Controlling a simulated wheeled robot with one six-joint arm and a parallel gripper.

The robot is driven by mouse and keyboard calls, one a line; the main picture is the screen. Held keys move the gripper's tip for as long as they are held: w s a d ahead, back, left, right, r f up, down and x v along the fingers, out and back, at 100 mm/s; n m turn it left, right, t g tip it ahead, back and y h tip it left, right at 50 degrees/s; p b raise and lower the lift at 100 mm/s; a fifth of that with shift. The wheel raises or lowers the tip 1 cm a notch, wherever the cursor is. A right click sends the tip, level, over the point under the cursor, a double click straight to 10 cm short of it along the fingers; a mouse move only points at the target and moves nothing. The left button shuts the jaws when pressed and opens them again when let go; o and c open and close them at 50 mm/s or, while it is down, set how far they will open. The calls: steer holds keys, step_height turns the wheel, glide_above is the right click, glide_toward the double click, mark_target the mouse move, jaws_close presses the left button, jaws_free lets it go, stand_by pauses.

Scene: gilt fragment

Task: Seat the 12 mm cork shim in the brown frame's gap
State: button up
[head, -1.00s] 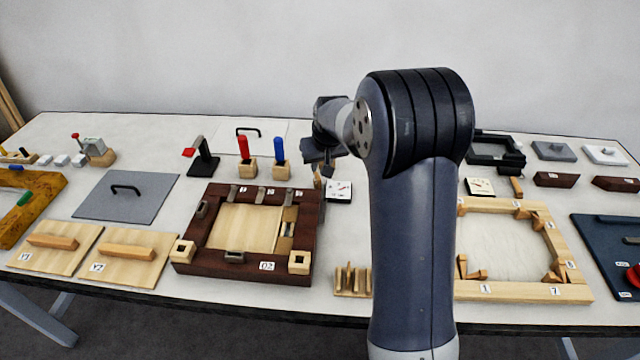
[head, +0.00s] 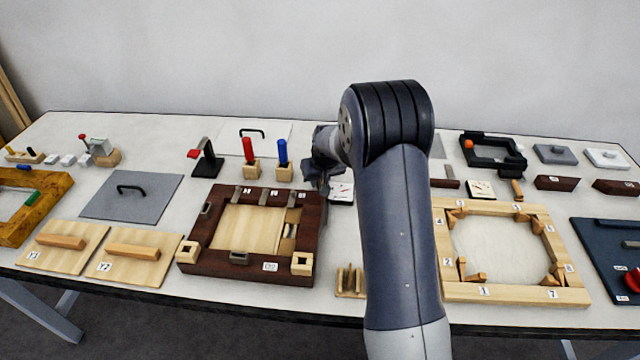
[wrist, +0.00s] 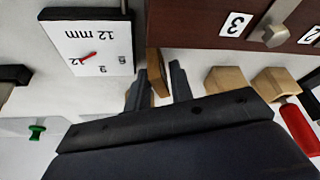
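The cork shim (wrist: 155,74) is a small tan-brown piece in the wrist view, between the two fingers of my gripper (wrist: 158,84). The fingers stand apart on either side of it; firm contact is not visible. In the head view my gripper (head: 320,178) is low, partly hidden by my arm, between the brown frame and a white dial card (head: 341,191). The wrist view shows that card (wrist: 92,42) marked 12 mm. The dark brown frame (head: 200,261) lies left of my gripper, with a pale panel inside and a gap along the panel's right side.
Wooden blocks with a red handle (head: 248,150) and a blue handle (head: 283,153) stand behind the frame. A small slotted wooden rack (head: 350,282) is at the front. A pale numbered frame (head: 470,293) lies to the right, a grey plate (head: 150,207) to the left.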

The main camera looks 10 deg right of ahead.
jaws_close()
steer(key=shift+r, duration=0.15)
